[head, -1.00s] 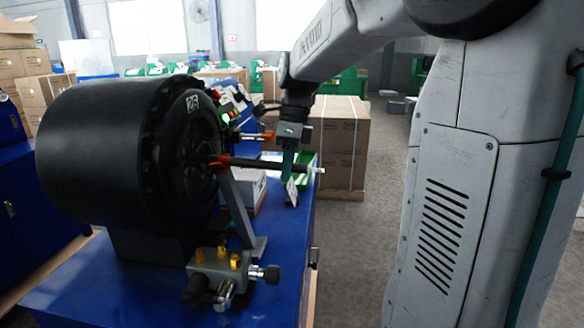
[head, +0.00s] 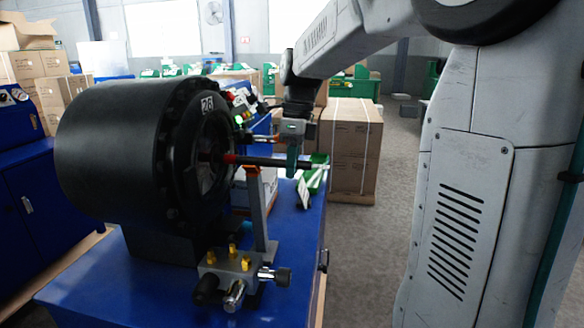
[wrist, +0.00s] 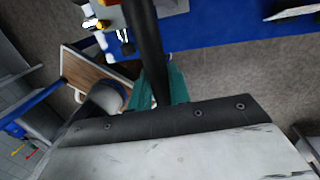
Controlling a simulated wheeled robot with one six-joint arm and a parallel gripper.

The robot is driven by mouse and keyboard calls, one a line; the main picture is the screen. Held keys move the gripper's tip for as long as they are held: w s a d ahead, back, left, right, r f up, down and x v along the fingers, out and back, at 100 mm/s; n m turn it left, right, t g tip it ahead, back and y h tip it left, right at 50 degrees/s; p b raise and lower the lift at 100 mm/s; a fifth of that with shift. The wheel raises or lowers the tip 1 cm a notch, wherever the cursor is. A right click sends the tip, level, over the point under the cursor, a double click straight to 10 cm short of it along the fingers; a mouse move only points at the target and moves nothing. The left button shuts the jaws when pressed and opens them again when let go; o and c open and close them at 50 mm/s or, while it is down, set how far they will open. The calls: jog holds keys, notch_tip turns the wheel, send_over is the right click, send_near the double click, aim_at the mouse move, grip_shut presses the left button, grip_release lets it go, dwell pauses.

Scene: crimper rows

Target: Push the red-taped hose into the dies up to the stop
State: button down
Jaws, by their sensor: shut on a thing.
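The crimper (head: 115,150) is a large black drum at left, its round die opening (head: 212,140) facing right. The black hose (head: 268,162) lies roughly level, its left end in the opening. Its red tape band (head: 230,158) shows at the mouth of the opening, above an orange-topped support (head: 252,171). How deep the hose end sits and the stop are hidden. My gripper (head: 292,161) has teal fingers shut on the hose near its right end. In the wrist view the hose (wrist: 147,38) runs up from between the teal fingers (wrist: 160,88).
The blue bench (head: 140,275) carries the crimper and a valve block with brass fittings (head: 230,262) in front. Cardboard boxes (head: 352,145) stand behind on the floor. Open floor lies right of the bench.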

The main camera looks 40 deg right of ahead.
jog(key=shift+r, duration=0.15)
grip_release()
dwell(0.4)
dwell(0.4)
jog(key=shift+w+d+r, duration=0.1)
jog(key=shift+d+r, duration=0.1)
jog(key=shift+r, duration=0.95)
jog(key=shift+w+d+r, duration=0.1)
jog(key=shift+d+r, duration=0.05)
jog(key=shift+r, duration=1)
jog(key=shift+w+d+r, duration=0.1)
jog(key=shift+d+r, duration=0.1)
jog(key=shift+r, duration=0.95)
jog(key=shift+s, duration=0.1)
